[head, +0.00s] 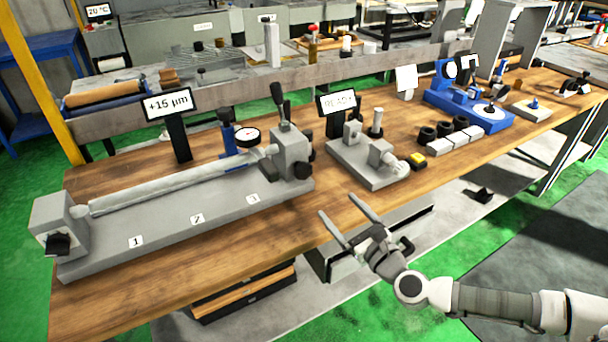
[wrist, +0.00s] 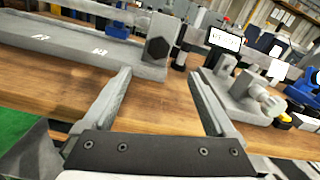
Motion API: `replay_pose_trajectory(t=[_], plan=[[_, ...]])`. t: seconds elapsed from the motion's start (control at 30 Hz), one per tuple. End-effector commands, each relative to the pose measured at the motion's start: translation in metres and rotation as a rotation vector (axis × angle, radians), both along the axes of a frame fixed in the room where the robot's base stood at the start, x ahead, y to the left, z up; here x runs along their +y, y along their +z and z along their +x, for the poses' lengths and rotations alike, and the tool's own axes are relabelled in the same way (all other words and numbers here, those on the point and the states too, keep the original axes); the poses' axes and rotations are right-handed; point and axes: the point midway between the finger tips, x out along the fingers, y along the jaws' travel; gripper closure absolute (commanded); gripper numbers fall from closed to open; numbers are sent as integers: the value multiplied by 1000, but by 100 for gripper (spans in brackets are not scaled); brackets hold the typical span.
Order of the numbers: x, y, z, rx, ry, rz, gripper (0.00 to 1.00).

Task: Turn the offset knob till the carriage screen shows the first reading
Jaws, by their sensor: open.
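A long grey grinder bench unit (head: 190,228) with a bar lies on the wooden table. A screen on a black post (head: 168,104) behind it reads "+15 µm". A dark knob (head: 302,170) sits low on the right-hand block (head: 288,146); a dark faceted knob also shows in the wrist view (wrist: 158,50). Another black knob (head: 58,243) is on the left end block. Which one is the offset knob, I cannot tell. My gripper (head: 337,205) is open and empty at the table's front edge, right of the unit and apart from the knobs. Its fingers also show in the wrist view (wrist: 159,75).
A smaller grey fixture (head: 372,163) with a yellow-black button (head: 416,160) and its own screen (head: 338,102) stands right of the unit. Dark rings (head: 443,128), white blocks and a blue device (head: 468,108) stand farther right. Bare tabletop lies before the smaller fixture.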

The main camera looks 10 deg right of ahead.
Motion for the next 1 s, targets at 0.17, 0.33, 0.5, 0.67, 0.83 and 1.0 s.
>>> replay_pose_trajectory(t=[0.17, 0.33, 0.5, 0.67, 0.83, 1.0], plan=[[4, -7, 11, 1, 4, -6, 9], [10, -7, 22, 0, 6, -5, 9], [11, -8, 32, 1, 4, -7, 9], [13, -7, 41, 1, 2, -8, 9], [19, -6, 49, -1, 5, -6, 9], [28, -2, 76, 0, 7, -5, 9]])
